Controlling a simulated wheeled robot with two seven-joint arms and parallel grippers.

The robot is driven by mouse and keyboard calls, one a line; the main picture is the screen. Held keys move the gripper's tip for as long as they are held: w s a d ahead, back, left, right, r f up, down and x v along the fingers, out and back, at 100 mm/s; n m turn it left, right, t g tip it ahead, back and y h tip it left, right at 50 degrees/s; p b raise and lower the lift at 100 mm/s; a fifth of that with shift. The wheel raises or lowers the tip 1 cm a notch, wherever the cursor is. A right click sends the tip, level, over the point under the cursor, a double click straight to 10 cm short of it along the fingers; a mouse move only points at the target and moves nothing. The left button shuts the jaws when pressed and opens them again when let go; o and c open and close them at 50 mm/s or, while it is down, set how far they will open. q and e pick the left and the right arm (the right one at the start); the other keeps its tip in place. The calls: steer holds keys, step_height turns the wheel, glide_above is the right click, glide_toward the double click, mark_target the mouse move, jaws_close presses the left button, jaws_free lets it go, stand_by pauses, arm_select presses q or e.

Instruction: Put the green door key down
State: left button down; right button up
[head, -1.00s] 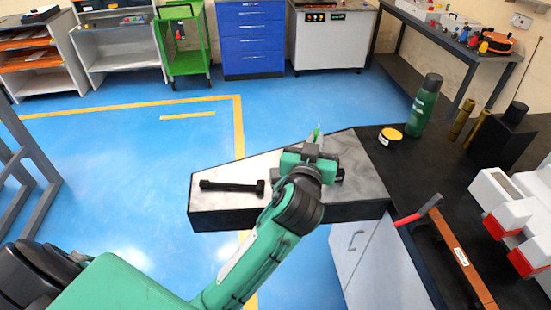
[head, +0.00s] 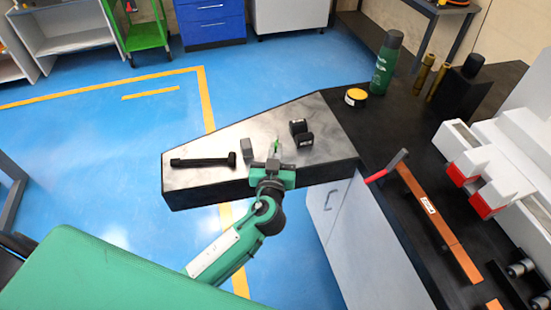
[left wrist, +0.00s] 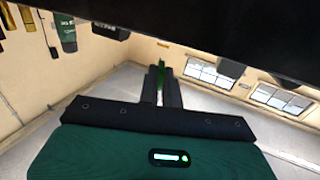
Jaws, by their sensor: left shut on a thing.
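The green door key (head: 277,146) is a thin upright green sliver between the fingers of my left gripper (head: 275,157). The gripper is shut on it, at the front edge of the grey-topped bench end (head: 217,145) in the head view. In the left wrist view the green key (left wrist: 161,76) shows between the two dark fingers of the left gripper (left wrist: 161,84). Most of the key is hidden by the fingers. I cannot tell whether it touches the bench top. My right gripper is not in view.
On the grey top lie a black bar-shaped tool (head: 203,161), a small grey block (head: 246,150) and black blocks (head: 301,133). A yellow-topped tin (head: 356,97), a green bottle (head: 386,63) and a red-handled tool (head: 387,166) are at right. Bare top lies behind the gripper.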

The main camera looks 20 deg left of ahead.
arm_select(q)
step_height(320, 180, down, 4)
steer(key=shift+r, duration=0.15)
steer(key=shift+f, duration=0.2)
steer(key=c, duration=1.6)
jaws_free()
steer(key=shift+r, duration=0.1)
